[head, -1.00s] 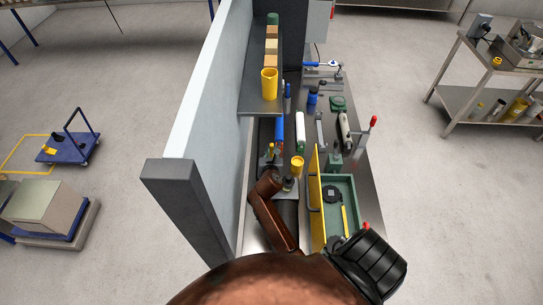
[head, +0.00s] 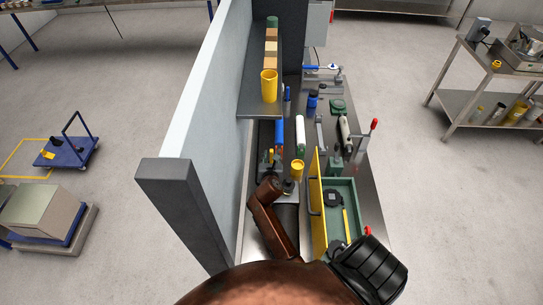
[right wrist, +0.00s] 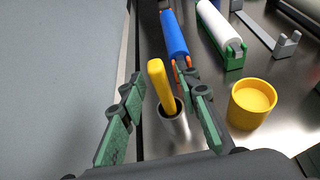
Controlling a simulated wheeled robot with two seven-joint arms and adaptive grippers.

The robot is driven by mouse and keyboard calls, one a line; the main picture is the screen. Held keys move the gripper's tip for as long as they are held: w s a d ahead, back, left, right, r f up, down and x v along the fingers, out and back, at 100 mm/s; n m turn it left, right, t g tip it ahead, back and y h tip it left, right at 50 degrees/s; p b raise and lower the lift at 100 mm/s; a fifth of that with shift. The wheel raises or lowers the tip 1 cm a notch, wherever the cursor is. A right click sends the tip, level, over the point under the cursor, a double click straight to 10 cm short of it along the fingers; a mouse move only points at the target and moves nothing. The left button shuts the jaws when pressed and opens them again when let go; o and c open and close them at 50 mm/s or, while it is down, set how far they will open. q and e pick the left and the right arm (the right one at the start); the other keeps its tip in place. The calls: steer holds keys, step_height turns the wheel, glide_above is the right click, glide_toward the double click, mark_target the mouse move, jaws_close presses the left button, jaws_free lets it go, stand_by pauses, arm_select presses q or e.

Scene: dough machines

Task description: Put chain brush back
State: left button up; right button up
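A yellow handle, which I take to be the chain brush (right wrist: 160,84), stands tilted with its lower end in a metal cup (right wrist: 175,130) in the right wrist view. The lower end is hidden inside the cup. My right gripper (right wrist: 160,77) is open, its green-padded fingers on either side of the handle with gaps. In the head view my right gripper (head: 270,166) is small, near the wall side of the bench, left of a yellow cup (head: 297,169). My left gripper is not in view.
A blue roller (right wrist: 174,34) and a white roller (right wrist: 217,24) lie beyond the cup. The yellow cup also stands at right in the wrist view (right wrist: 252,103). A grey wall (head: 213,95) borders the bench. A green tray (head: 354,200) lies to the right.

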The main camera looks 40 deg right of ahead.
steer(key=shift+r, duration=0.15)
steer(key=v, duration=0.7)
steer(key=shift+s+a, duration=0.2)
steer(key=shift+r, duration=0.15)
